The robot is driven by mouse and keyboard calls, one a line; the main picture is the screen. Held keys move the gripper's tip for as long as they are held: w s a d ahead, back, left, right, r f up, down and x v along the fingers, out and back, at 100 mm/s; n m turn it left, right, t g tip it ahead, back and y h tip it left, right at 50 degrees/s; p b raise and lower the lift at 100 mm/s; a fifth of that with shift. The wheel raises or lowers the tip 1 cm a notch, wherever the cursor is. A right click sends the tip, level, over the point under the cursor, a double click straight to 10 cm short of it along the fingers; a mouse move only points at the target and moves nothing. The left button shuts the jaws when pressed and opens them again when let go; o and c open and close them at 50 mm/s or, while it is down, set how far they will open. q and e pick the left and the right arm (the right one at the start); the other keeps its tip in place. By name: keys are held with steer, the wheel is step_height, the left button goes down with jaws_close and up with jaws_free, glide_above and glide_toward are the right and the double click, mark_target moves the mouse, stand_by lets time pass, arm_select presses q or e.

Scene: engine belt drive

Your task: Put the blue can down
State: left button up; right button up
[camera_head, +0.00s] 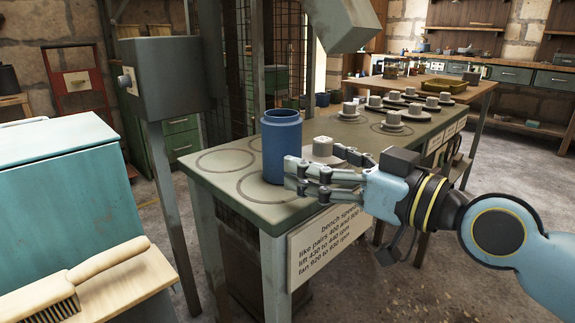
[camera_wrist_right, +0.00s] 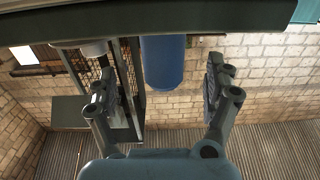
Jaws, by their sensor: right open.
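The blue can (camera_head: 281,147) stands upright on the near end of the green bench top (camera_head: 240,201), on or beside a ring marked there. My right gripper (camera_head: 291,171) is just to the right of the can, with its fingers pointing left at the can's lower part. In the right wrist view the can (camera_wrist_right: 163,62) shows between and beyond the two spread fingers (camera_wrist_right: 163,90), which are open and apart from it. My left gripper is not in view.
Several similar parts stand farther along the bench. A lettered sign (camera_head: 330,240) hangs on its front edge. A wooden brush (camera_head: 75,280) lies at the lower left, by a teal cabinet (camera_head: 60,190).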

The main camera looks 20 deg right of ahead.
mark_target(297, 153)
steer(key=shift+x, duration=0.9)
steer(key=x, duration=0.2)
steer(key=b+x, duration=0.1)
steer(key=x, duration=0.2)
steer(key=shift+a, duration=0.3)
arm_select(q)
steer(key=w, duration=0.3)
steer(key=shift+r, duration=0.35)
arm_select(e)
steer(key=shift+c, duration=0.4)
steer(key=c, duration=1.4)
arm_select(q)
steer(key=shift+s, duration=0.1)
arm_select(e)
steer(key=shift+r, duration=0.2)
